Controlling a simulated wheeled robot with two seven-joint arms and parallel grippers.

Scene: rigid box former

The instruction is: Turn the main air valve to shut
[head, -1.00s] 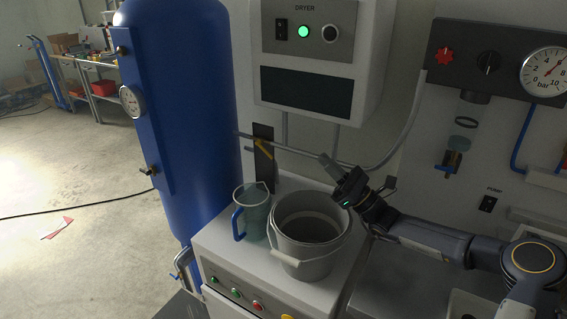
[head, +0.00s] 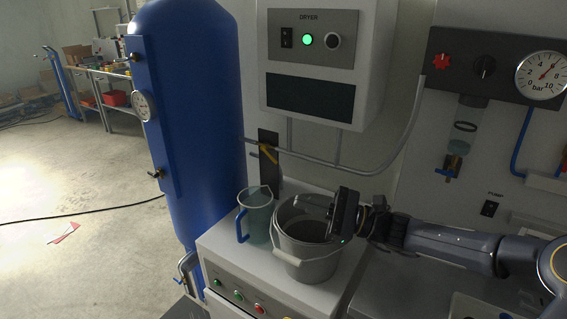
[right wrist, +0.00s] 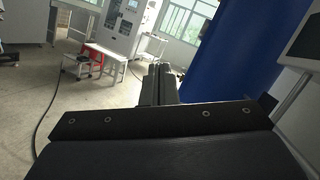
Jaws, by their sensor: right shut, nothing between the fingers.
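The valve with a yellow lever (head: 268,153) sits on the thin grey pipe in front of a black plate (head: 269,180), between the blue tank and the dryer. The lever slants across the pipe's line. My right gripper (head: 304,202) is over the grey bucket, right of and below the lever and apart from it. Its fingers point left in the head view and are shut with nothing between them. The shut fingers also show in the right wrist view (right wrist: 159,84); the lever cannot be made out there. My left gripper is not in view.
The grey bucket (head: 306,268) and a clear jug (head: 257,217) with a blue handle stand on the white cabinet below the valve. The blue tank (head: 200,120) rises at left. The dryer box (head: 375,60) hangs above, with a bent pipe below it.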

